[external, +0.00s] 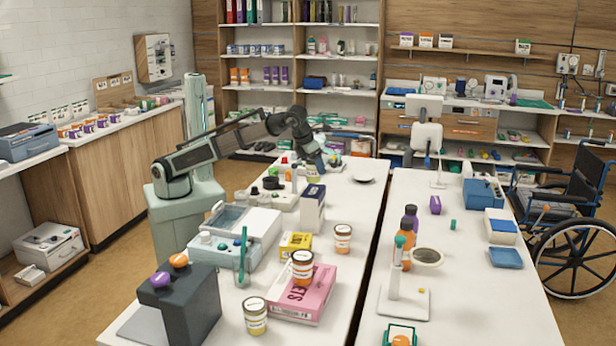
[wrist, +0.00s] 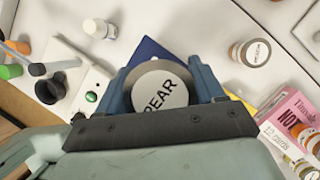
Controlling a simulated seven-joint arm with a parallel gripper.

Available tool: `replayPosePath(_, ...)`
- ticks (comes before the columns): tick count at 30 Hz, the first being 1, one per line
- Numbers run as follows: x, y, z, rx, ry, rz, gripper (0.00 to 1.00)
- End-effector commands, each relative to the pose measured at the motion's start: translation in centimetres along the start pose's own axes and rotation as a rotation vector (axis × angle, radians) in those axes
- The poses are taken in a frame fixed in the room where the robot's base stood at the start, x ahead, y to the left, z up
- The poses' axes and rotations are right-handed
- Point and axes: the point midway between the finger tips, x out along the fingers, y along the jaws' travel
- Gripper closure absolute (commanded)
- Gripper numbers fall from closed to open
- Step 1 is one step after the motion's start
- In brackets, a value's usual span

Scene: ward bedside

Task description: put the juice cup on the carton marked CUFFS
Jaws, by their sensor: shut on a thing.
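My gripper (external: 314,160) is shut on a cup whose grey lid (wrist: 160,92) reads PEAR in the wrist view. The cup's pale yellow-green side (external: 313,174) shows below the fingers in the external view. It is held above the table at the far part of the left bench. A tall white carton with a dark blue top (external: 313,192) stands nearer the camera. A dark blue surface (wrist: 150,52) shows partly behind the cup in the wrist view. I cannot read the word CUFFS on any carton.
A pink carton (external: 300,298) bears a lidded jar (external: 302,268). A yellow box (external: 296,243) and another jar (external: 343,239) stand close by. A white plate (external: 364,178) lies at the far end. Bottles (external: 294,175) and equipment crowd the bench's left side.

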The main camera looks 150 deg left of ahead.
Motion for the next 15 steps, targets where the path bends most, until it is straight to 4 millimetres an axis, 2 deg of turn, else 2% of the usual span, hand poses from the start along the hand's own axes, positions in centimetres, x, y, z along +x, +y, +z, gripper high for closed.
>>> replayPosePath(9, 3.1, 0.1, -1.3, 0.000, 0.000, 0.001, 0.69)
replayPosePath(15, 3.1, 0.0, -1.3, 0.000, 0.000, 0.000, 0.69)
